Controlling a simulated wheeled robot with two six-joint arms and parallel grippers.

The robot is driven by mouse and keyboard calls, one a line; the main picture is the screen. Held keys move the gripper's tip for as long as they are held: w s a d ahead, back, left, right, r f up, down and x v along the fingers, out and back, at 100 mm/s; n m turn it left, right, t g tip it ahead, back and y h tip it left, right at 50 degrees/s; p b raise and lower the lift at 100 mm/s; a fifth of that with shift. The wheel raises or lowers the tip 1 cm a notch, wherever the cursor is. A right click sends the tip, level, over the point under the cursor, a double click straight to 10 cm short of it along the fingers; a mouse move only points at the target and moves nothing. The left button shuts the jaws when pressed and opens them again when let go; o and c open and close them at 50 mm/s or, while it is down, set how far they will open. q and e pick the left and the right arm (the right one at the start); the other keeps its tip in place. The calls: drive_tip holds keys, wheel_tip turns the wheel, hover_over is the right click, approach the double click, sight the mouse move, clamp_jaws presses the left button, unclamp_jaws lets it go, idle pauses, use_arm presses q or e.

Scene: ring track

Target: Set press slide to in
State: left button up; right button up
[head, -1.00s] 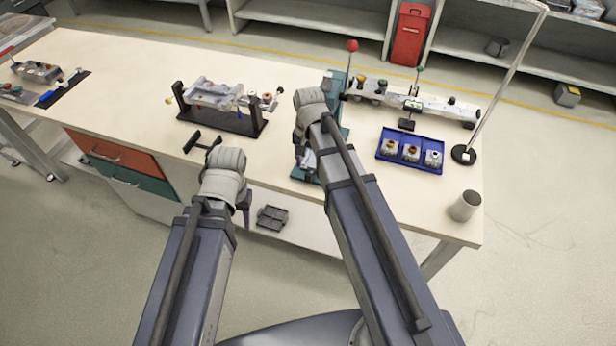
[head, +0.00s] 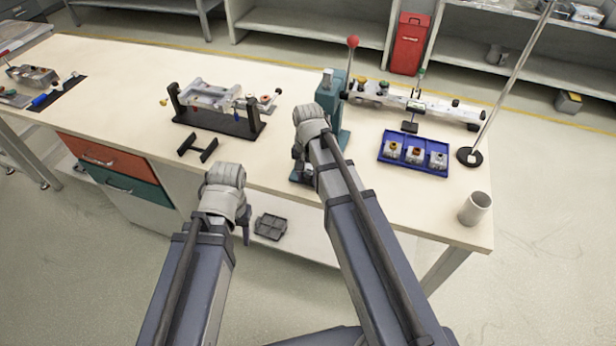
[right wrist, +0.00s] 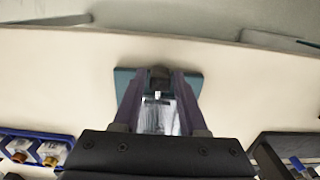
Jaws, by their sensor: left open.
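The teal press (head: 331,112) stands on the bench with a red ball on its lever; my right arm hides part of it. In the right wrist view its teal base plate (right wrist: 124,78) shows, with a silver slide piece (right wrist: 158,118) between my gripper's fingers. My right gripper (right wrist: 160,78) is down at the press, with a dark block between its fingertips; I cannot tell whether the fingers clamp it. In the head view it is mostly hidden behind my wrist. My left gripper (head: 246,225) is open, pointing down at the bench's front edge, away from the press.
A blue tray (head: 382,160) with several small parts lies right of the press. A black fixture (head: 208,122) and an H-shaped black piece (head: 197,148) are to the left. A long rail assembly (head: 450,110), a rod stand (head: 470,156) and a cup (head: 475,208) are on the right.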

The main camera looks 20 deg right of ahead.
clamp_jaws()
idle(1.1)
